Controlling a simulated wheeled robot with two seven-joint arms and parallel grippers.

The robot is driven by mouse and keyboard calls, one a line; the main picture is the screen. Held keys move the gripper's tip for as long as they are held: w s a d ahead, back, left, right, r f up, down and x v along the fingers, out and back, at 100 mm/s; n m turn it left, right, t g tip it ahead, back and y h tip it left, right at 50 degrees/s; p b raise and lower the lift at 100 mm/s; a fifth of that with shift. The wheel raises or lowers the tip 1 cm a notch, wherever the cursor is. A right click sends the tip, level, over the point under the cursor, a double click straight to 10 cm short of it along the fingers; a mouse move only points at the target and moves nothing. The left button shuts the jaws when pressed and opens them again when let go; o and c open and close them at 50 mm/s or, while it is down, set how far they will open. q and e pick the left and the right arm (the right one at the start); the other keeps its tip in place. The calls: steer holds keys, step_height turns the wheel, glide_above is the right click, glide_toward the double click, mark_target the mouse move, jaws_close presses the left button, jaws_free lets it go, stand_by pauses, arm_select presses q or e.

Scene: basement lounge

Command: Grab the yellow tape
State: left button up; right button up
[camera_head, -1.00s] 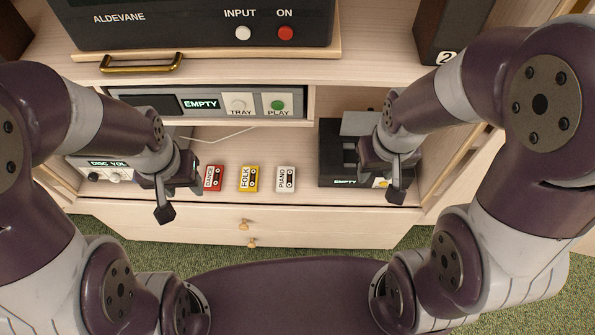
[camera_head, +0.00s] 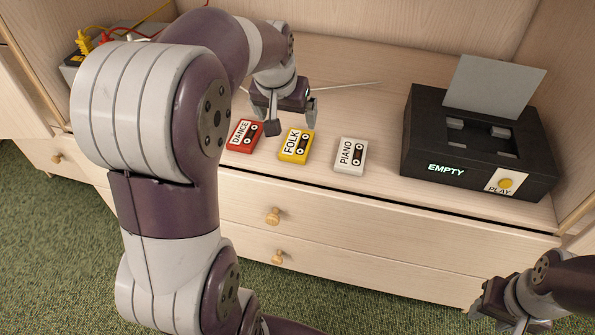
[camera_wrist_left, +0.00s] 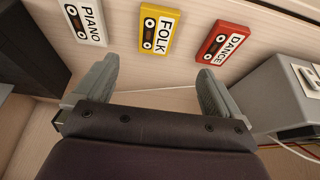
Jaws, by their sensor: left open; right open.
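The yellow tape (camera_head: 295,145), a cassette labelled FOLK, lies on the shelf between the red and white tapes. My left gripper (camera_head: 292,117) is open, just behind the yellow tape with its fingers pointing down. In the left wrist view the yellow tape (camera_wrist_left: 160,29) lies beyond the gap between the two open fingertips (camera_wrist_left: 157,68), apart from both. Nothing is held. My right gripper (camera_head: 500,308) is open at the lower right, low in front of the cabinet and far from the tapes.
The red DANCE tape (camera_head: 243,136) and white PIANO tape (camera_head: 350,156) flank the yellow one closely. A black tape deck (camera_head: 425,150) reading EMPTY stands right, lid raised. A grey box (camera_wrist_left: 275,95) with cables (camera_head: 110,35) is at the far left. The shelf's front edge is near the tapes.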

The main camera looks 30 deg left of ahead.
arm_select(q)
steer(key=b, duration=0.3)
glide_above(297, 144)
steer(key=s, duration=0.2)
step_height(297, 144, down, 7)
steer(key=shift+s+a, duration=0.15)
steer(key=b+x, duration=0.4)
steer(key=x, duration=0.1)
steer(key=shift+d+f, duration=0.15)
steer(key=shift+d, duration=0.2)
steer(key=shift+r, duration=0.2)
steer(key=c, duration=1.2)
